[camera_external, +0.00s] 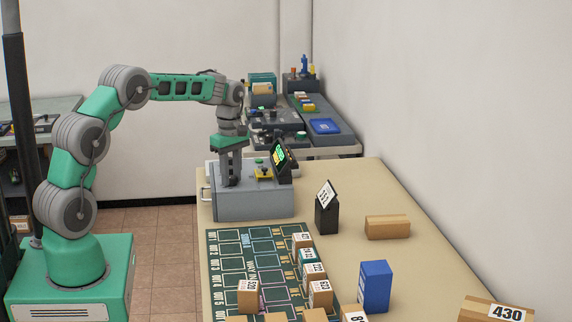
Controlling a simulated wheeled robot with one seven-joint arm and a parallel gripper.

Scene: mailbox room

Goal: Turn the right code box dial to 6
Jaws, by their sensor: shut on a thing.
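The grey code box (252,205) stands at the far left end of the tan table, with a dark tilted display (280,155) showing green digits at its right side. My gripper (231,180) points straight down over the left part of the box top and is shut on a dial there. The dial is hidden between the fingers, so its shape and setting cannot be read. A yellow part with a dark knob (264,173) sits on the box top to the right of my gripper. A green button (259,161) is behind it.
A black stand with a white number card (326,210), a cardboard box (387,227) and a blue box (375,287) stand on the table (420,265). A dark green mat (228,270) holds several small numbered boxes. Machines and a blue tray (325,126) are behind.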

